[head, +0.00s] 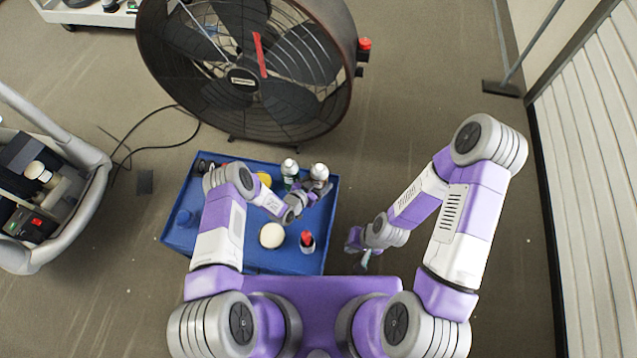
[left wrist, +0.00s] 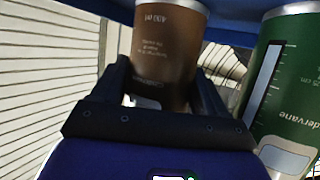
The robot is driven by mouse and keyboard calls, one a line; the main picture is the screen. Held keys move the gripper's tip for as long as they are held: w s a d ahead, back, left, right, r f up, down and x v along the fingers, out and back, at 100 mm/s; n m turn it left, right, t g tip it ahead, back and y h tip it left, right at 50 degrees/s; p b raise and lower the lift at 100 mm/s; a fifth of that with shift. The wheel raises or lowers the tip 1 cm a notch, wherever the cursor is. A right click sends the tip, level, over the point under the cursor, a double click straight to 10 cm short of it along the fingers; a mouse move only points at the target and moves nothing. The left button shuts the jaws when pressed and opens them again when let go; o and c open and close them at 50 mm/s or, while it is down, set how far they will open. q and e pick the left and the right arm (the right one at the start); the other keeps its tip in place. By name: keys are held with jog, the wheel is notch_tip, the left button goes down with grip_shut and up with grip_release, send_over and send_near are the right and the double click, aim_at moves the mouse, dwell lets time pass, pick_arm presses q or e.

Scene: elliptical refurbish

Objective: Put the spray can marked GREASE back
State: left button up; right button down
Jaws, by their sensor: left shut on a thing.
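A brown spray can (left wrist: 168,50) with small print including "400 ml" stands between the fingers of my left gripper (left wrist: 165,88), which is shut on it. In the head view this can (head: 319,173) is at the back right corner of a blue cart top (head: 318,222), with my left gripper (head: 311,190) at its near side. I cannot read the word GREASE on it. A green can (left wrist: 288,85) stands beside it, also in the head view (head: 290,169). My right gripper (head: 365,260) hangs beside the cart's right side; its fingers are too small to judge.
A machine (head: 40,185) is at left.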

pick_arm(q)
jog(key=shift+f, duration=0.15)
jog(key=o, duration=0.9)
jog(key=shift+s+a+r, duration=0.15)
jog(key=shift+s+r, duration=0.05)
jog(key=shift+r, duration=0.1)
jog(key=s+a+r+n+g+y+p, duration=0.2)
jog(key=s+a+r, duration=0.2)
jog(key=s+a, duration=0.15)
jog(key=s+a+r+n+g+y+p, duration=0.1)
jog(key=s+a+r+n+g+p, duration=0.1)
jog(key=s+a+r+n+p, duration=0.3)
jog(key=s+r+n+g, duration=0.1)
jog(key=s+r+g, duration=0.1)
jog(key=s, duration=0.3)
jog(key=s+d+r+n+g+b, duration=0.1)
jog(key=s+r+g, duration=0.1)
jog(key=s, duration=0.3)
jog(key=s+r+n+g+y+b, duration=0.1)
jog(key=s+r+g, duration=0.1)
jog(key=s, duration=0.4)
jog(key=shift+d+r, duration=0.25)
jog(key=shift+r, duration=0.1)
